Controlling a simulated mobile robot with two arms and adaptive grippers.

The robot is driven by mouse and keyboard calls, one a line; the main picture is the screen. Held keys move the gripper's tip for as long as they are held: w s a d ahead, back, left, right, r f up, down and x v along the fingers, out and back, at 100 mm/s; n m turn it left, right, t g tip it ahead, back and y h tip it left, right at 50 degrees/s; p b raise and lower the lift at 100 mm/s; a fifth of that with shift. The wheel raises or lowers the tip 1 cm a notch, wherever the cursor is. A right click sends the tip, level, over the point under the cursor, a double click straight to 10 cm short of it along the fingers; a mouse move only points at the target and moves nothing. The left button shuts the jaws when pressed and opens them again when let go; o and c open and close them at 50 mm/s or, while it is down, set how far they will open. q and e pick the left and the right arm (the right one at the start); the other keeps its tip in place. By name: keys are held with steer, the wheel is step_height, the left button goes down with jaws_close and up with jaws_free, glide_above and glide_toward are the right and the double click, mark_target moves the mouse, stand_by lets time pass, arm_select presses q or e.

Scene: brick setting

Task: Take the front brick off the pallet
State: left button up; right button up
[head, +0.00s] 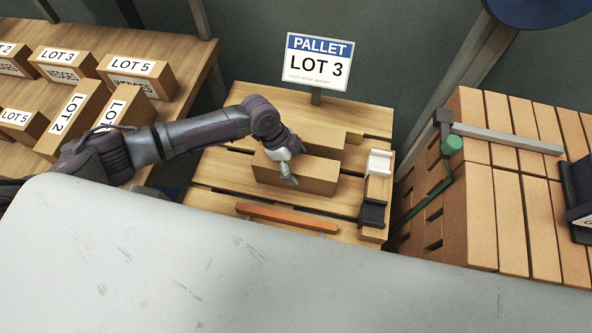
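The front brick (318,178) lies crosswise, nearer to me. The back brick (325,137) is partly hidden by the front one and my arm. My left gripper (290,181) reaches down at the front brick and overlaps its left-middle part; I cannot tell whether it touches it or how its fingers are set. My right gripper is not in view.
An orange-red bar (287,218) runs along the pallet's front. A narrow stand with white and black holders (375,190) is at its right. A table with labelled boxes (135,75) is left; a strapped brick stack (510,200) is right.

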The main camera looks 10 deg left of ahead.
arm_select(q)
steer(key=c, duration=1.3)
steer(key=shift+w+r, duration=0.15)
jaws_close()
